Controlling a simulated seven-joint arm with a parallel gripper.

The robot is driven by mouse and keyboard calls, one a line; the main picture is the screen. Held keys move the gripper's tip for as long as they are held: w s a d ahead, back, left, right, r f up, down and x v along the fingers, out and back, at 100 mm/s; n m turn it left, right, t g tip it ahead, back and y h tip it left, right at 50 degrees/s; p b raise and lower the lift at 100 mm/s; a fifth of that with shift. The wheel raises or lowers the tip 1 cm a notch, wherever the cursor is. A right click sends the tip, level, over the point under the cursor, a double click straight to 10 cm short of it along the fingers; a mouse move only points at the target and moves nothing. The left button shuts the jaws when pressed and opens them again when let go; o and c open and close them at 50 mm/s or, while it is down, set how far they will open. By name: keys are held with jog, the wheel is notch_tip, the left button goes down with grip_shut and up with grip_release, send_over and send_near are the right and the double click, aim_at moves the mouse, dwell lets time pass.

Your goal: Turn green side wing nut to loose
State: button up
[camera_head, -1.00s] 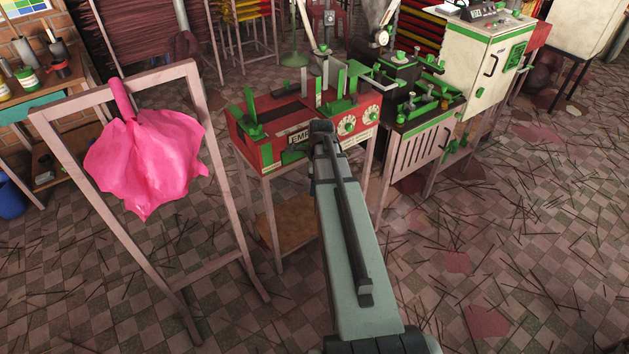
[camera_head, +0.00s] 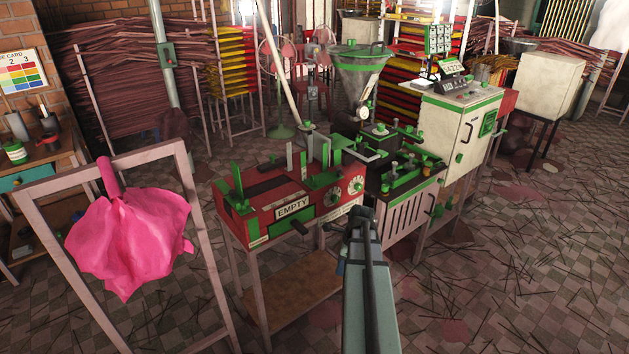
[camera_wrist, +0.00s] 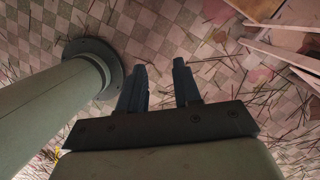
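The extruder bench (camera_head: 405,205) stands right of centre in the head view, a pale slatted cabinet with a dark top carrying several green knobs and clamps (camera_head: 395,172). They are too small for me to tell which is the green side wing nut. My arm reaches up from the bottom centre in front of the bench, and its end hides part of it. In the wrist view my gripper (camera_wrist: 160,82) shows two dark fingers, apart and with nothing between them. It points at the tiled floor. No wing nut shows in the wrist view.
A red machine (camera_head: 285,205) with an "EMPTY" label sits left of the bench. A pink cloth (camera_head: 128,235) hangs on a wooden frame (camera_head: 208,265) at left. A metal hopper (camera_head: 358,78) and a white cabinet (camera_head: 460,125) stand behind. The floor at right is open, strewn with sticks.

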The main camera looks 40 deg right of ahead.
jog(key=t+y, duration=0.1)
jog(key=t, duration=0.1)
jog(key=m+t+h, duration=0.4)
jog(key=m+t, duration=0.4)
jog(key=t, duration=0.7)
send_near(318, 182)
jog(key=w, duration=1.2)
jog(key=shift+w+d+r, duration=0.15)
jog(key=shift+d+r, duration=0.05)
jog(key=shift+d, duration=0.15)
jog(key=shift+c, duration=0.2)
grip_shut()
